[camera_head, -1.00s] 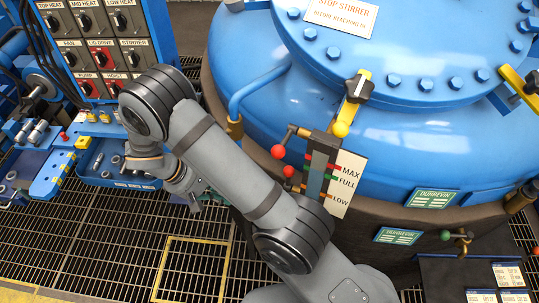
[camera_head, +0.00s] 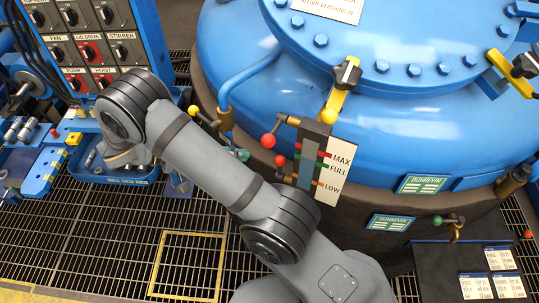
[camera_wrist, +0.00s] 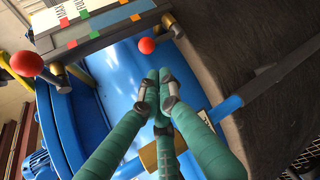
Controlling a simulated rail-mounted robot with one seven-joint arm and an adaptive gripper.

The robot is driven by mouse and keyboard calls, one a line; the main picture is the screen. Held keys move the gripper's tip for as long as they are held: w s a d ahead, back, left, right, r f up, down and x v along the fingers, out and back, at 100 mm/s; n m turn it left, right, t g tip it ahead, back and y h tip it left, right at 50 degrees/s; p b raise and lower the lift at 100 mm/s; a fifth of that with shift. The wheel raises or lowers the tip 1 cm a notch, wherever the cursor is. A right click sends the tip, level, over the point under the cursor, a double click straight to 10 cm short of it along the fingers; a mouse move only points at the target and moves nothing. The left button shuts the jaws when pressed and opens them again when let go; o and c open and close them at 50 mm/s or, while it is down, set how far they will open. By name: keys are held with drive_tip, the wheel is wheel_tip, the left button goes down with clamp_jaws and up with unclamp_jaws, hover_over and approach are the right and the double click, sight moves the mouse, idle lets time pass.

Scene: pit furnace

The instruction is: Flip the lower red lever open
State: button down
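Two red ball levers sit at the level gauge (camera_head: 306,160) on the blue tank. The lower red lever (camera_head: 280,160) has its ball just below and right of the upper red lever (camera_head: 268,140). In the wrist view, the lower ball (camera_wrist: 146,45) is just beyond my fingertips, and the upper ball (camera_wrist: 26,63) is farther left. My gripper (camera_wrist: 160,80) has three teal fingers drawn together, with nothing seen between them. It appears apart from the lower ball. In the head view only its teal tips (camera_head: 240,154) show, left of the levers; my arm hides the rest.
A yellow-knobbed valve (camera_head: 194,109) and a blue pipe (camera_head: 240,80) are close to my fingertips. A black-and-yellow handle (camera_head: 345,80) stands above the gauge. A switch panel (camera_head: 90,45) is at the upper left. Open grating floor lies below my arm.

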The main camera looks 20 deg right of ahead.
sight(280, 168)
drive_tip(key=p+x, duration=0.1)
drive_tip(key=x, duration=0.9)
drive_tip(key=shift+s+f+b, duration=0.1)
drive_tip(key=shift+s+b, duration=0.05)
drive_tip(key=shift+b, duration=0.15)
